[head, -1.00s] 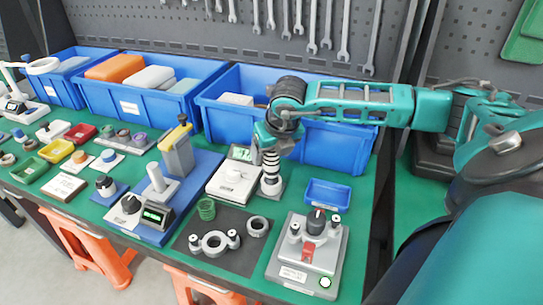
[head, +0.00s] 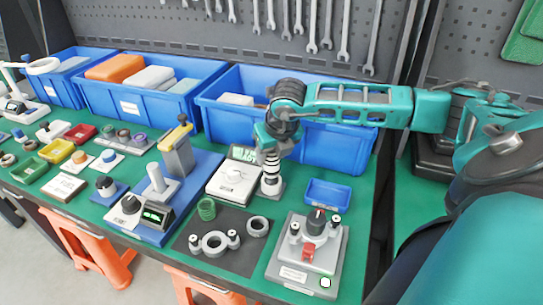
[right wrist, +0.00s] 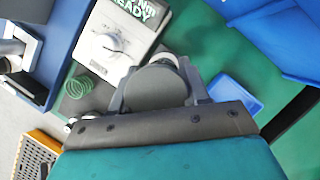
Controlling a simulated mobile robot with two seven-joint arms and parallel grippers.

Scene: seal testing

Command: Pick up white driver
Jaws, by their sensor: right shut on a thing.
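My right gripper (head: 270,168) points down beside the white tester with a display. It is shut on what looks like the white driver (head: 271,184), a small upright piece with pale and dark bands. Its lower end is near the mat, and I cannot tell whether it touches. In the right wrist view, the two grey fingers of the gripper (right wrist: 157,92) stand either side of a large grey disc. A white rounded part of the driver (right wrist: 157,60) shows just beyond the disc. My left gripper is not in view.
The white tester (head: 232,181) stands close left of the gripper. A small blue tray (head: 328,194) lies to the right, and a grey fixture (head: 282,262) stands in front. A green spring (head: 206,209) is on a dark mat. A large blue bin (head: 340,150) stands behind.

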